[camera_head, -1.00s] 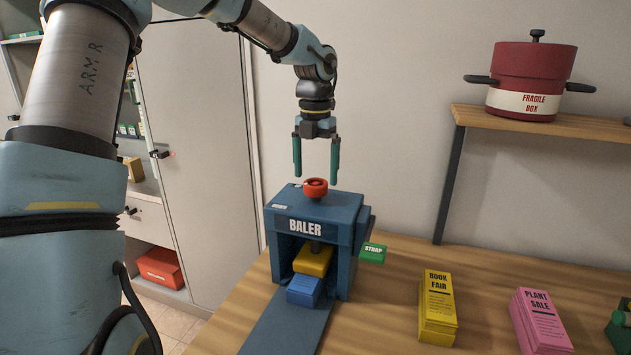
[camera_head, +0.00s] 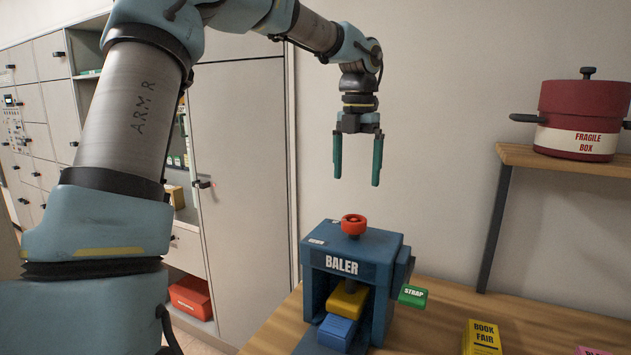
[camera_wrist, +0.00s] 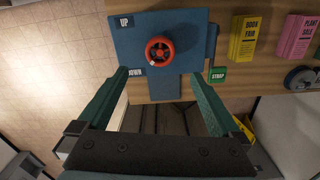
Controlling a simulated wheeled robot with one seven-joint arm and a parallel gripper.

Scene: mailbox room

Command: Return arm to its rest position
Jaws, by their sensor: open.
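My gripper (camera_head: 357,163) is open and empty, with its fingers pointing down. It hangs in the air above the blue baler (camera_head: 390,250), apart from the red knob (camera_head: 353,225) on the baler's top. In the wrist view, the fingers of my gripper (camera_wrist: 155,95) are spread wide, with the red knob (camera_wrist: 159,50) beyond them. A yellow block (camera_head: 347,300) and a blue block (camera_head: 337,332) sit in the baler's front opening. A green strap tab (camera_head: 413,296) sticks out at the baler's right side.
The wooden table (camera_head: 540,325) holds a yellow Book Fair stack (camera_head: 483,339) right of the baler. A red Fragile Box pot (camera_head: 582,110) stands on a wall shelf (camera_head: 530,158). Tall grey cabinets (camera_head: 240,150) stand behind my arm at the left, with a red box (camera_head: 191,297) low down.

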